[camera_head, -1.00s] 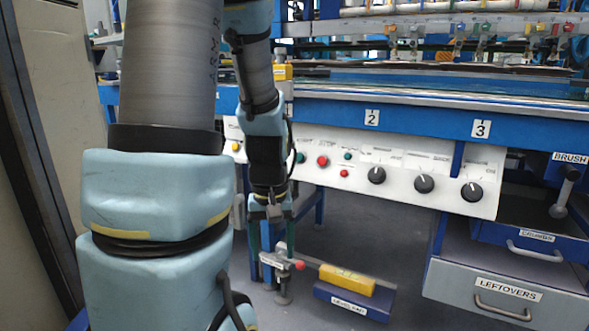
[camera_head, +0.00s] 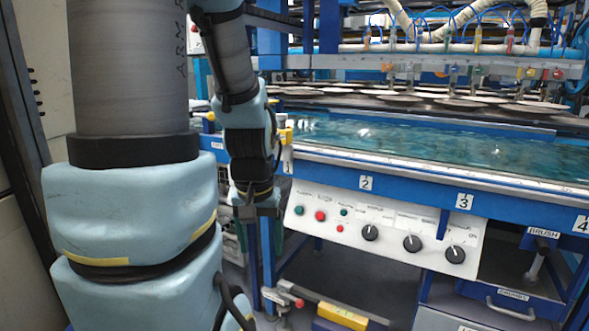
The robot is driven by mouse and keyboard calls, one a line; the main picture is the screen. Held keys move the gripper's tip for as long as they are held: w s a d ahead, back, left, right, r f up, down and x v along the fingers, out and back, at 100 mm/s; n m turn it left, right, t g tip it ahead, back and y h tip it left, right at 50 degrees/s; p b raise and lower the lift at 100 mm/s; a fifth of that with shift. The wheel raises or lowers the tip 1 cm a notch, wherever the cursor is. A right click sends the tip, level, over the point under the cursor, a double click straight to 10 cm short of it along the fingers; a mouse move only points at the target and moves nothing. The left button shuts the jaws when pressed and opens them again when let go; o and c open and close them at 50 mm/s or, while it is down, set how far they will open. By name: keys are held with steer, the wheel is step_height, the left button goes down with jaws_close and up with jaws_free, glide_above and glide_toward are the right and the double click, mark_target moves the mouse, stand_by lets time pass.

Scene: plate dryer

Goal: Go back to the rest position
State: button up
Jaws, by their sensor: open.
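My gripper (camera_head: 259,232) hangs pointing down at the left of the machine, in front of the left end of its blue front beam.
The white control panel (camera_head: 390,232) with knobs is right of my gripper. Above it lies a water-filled trough (camera_head: 420,145), with several pale plates (camera_head: 455,103) behind. A yellow block (camera_head: 342,316) is low in front. The crumbs drawer (camera_head: 510,305) is lower right.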

step_height(320, 180, up, 22)
steer(key=p, duration=1.9)
